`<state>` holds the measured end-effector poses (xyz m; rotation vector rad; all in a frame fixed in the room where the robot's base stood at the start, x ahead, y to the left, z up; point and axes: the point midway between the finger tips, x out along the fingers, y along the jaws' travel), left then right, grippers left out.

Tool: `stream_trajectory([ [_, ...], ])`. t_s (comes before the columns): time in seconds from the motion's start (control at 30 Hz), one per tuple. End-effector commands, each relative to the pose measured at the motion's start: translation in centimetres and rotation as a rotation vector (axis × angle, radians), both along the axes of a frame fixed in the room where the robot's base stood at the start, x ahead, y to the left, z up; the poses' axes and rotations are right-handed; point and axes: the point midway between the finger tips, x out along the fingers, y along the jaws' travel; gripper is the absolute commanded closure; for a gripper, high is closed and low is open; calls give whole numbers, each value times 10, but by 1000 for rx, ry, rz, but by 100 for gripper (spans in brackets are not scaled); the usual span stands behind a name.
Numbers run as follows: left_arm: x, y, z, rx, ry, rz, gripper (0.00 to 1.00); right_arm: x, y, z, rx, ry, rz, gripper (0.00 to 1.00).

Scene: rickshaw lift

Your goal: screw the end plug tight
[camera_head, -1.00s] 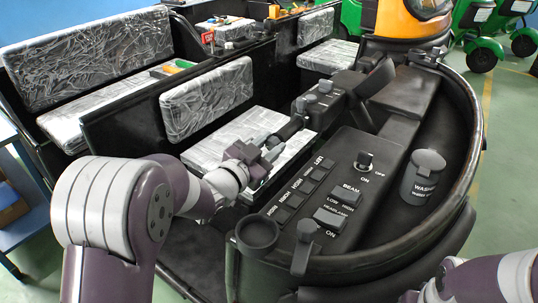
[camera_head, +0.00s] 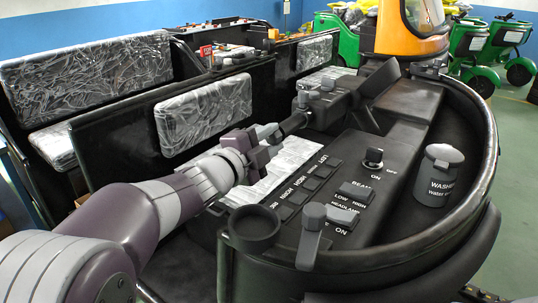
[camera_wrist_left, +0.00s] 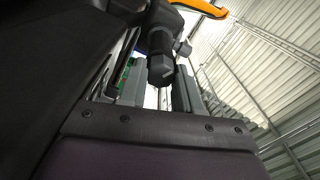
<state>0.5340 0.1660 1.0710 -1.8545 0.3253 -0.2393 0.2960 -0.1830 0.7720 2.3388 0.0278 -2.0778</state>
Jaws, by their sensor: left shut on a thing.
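The end plug (camera_wrist_left: 160,70) is a dark, faceted cylinder between the two grey fingers of my left gripper (camera_wrist_left: 158,84) in the left wrist view. In the head view my left gripper (camera_head: 270,140) is shut at the near end of a black stalk (camera_head: 294,122) that sticks out from the console. The fingers cover the plug there, so its seating on the stalk is hard to see. Part of my right gripper (camera_head: 482,294) shows at the bottom right edge of the head view. Its fingers are cut off and their opening is unclear.
The black dashboard (camera_head: 330,190) with labelled switches lies right of my left gripper. A round cup-like holder (camera_head: 254,226) and a lever (camera_head: 311,235) stand at its near edge. A washer bottle (camera_head: 440,178) is at the right. Plastic-wrapped seats (camera_head: 205,115) are behind.

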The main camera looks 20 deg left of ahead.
Motion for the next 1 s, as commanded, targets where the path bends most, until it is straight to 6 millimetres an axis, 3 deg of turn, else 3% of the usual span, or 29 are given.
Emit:
stream_trajectory([
  [0.03,0,0,-6,41,-17,-1,98,0,0,-13,0,0,0,57],
  [0.4,0,0,-7,371,-135,1,98,0,0,-52,0,0,0,57],
  [1.0,0,0,-6,860,-311,-1,98,0,0,-98,0,0,0,57],
])
